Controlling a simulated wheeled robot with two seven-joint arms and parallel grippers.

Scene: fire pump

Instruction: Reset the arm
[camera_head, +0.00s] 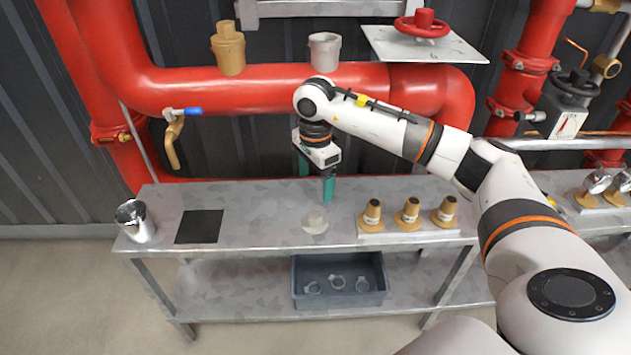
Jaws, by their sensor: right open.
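My right gripper (316,182), with green fingers, is open and empty. It hangs pointing down over the back part of the metal table (262,207), just behind a small pale round piece (314,222) on the tabletop. My right arm (400,135) reaches in from the right and bends down at the wrist in front of the red pipe (265,88). My left gripper and arm are not in view.
Several brass fittings (372,214) stand on a plate at the table's right. A black square (199,226) and a silver cup-like part (135,220) are at the left. A grey bin (340,299) with rings sits on the lower shelf. A brass valve (174,140) hangs below the pipe.

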